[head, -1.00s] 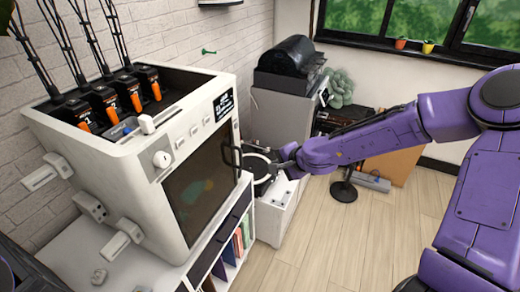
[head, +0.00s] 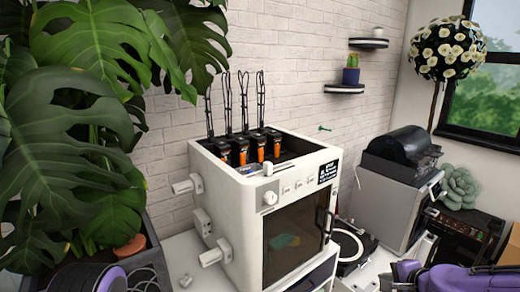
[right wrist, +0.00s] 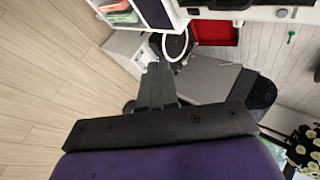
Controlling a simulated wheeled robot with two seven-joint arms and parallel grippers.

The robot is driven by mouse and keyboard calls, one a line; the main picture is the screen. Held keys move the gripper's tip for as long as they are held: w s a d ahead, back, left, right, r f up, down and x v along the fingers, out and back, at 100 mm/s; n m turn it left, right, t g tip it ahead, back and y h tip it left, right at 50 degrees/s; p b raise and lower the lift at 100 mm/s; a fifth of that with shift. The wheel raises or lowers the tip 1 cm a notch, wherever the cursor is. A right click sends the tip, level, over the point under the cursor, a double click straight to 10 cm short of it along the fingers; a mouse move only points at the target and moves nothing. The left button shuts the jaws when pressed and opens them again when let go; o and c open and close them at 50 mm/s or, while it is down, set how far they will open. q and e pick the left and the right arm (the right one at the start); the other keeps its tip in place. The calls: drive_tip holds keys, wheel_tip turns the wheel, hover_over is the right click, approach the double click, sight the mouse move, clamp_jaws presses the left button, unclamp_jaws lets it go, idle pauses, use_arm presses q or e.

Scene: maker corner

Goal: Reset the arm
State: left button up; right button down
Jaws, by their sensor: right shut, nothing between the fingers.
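My right arm shows as purple links at the lower right of the head view. Its gripper (head: 387,282) is at the bottom edge, partly cut off, beside the low cabinet with the round dark device. In the right wrist view the dark fingers of my right gripper (right wrist: 158,72) are shut together and empty. They point toward the white cabinet and the round device. A purple arm part shows at the bottom left of the head view, but no left gripper shows.
A white 3D printer (head: 228,205) with a dark door stands in the middle. A large leafy plant (head: 90,130) fills the left. A grey cabinet (head: 385,205) carries a black machine (head: 398,153). In the right wrist view, bare wooden floor (right wrist: 50,90) lies at left.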

drive_tip(key=s+d+f+n+g+h+b, duration=0.1)
drive_tip(key=s+f+n+h+b, duration=0.15)
drive_tip(key=s+f, duration=0.6)
drive_tip(key=s+f+n+g+h+b, duration=0.1)
drive_tip(key=s+f+n+h+b, duration=0.3)
drive_tip(key=f, duration=0.8)
drive_tip(key=s+a+f+n+g+b, duration=0.1)
drive_tip(key=s+a+f+g, duration=0.1)
drive_tip(key=s+f, duration=0.5)
drive_tip(key=s+a+f+n+g+y+b, duration=0.1)
drive_tip(key=s+f+b, duration=0.1)
drive_tip(key=s+f, duration=0.6)
drive_tip(key=s, duration=0.5)
drive_tip(key=shift+s+a+g, duration=0.2)
drive_tip(key=shift+a+g, duration=0.15)
drive_tip(key=shift+g, duration=0.05)
